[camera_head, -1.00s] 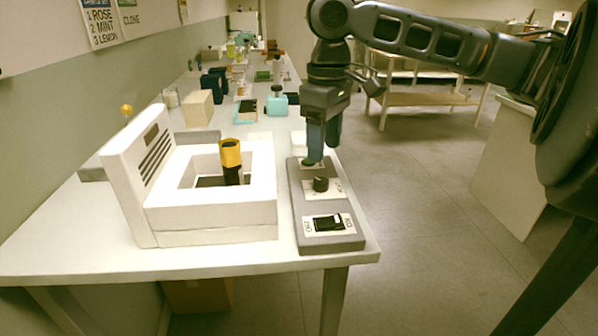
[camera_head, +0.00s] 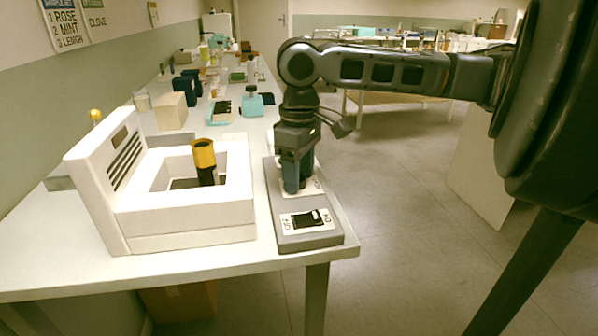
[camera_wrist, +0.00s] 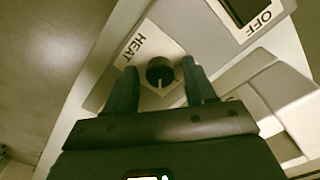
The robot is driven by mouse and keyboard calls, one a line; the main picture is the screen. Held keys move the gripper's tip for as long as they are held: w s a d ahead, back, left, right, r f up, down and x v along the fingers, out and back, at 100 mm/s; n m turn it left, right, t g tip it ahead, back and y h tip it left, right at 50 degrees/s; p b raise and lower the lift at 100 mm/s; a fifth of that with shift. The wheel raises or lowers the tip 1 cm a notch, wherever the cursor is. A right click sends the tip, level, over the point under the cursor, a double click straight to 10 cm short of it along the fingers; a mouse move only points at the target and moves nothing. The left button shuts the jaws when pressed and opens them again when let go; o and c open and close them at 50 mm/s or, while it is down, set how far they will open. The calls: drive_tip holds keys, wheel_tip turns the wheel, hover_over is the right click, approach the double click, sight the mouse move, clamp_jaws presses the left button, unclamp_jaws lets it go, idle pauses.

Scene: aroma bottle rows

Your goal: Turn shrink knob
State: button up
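The black round knob (camera_wrist: 160,73) sits on a white plate marked HEAT (camera_wrist: 138,45) in the wrist view, with a pale pointer line on its lower side. My gripper (camera_wrist: 160,70) is open, with one dark finger on each side of the knob. A small gap shows between each finger and the knob. In the head view my gripper (camera_head: 294,186) points down over the grey control box (camera_head: 322,238) and hides the knob. The black rocker switch (camera_head: 307,218) is on the near end of the box; part of it shows in the wrist view (camera_wrist: 238,8).
The white machine (camera_head: 190,215) stands left of the control box, with a dark, yellow-topped bottle (camera_head: 205,160) in its opening. Several boxes and bottles stand farther back on the bench (camera_head: 45,240). Open floor (camera_head: 400,200) lies to the right of the bench.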

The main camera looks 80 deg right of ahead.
drive_tip(key=c, duration=0.9)
drive_tip(key=n+p, duration=0.1)
drive_tip(key=n, duration=0.2)
drive_tip(key=shift+r+n+p, duration=0.1)
drive_tip(key=shift+n+p, duration=0.25)
drive_tip(key=shift+n, duration=0.05)
drive_tip(key=n, duration=0.5)
drive_tip(key=shift+d+n, duration=0.1)
drive_tip(key=shift+n, duration=0.3)
drive_tip(key=o, duration=1)
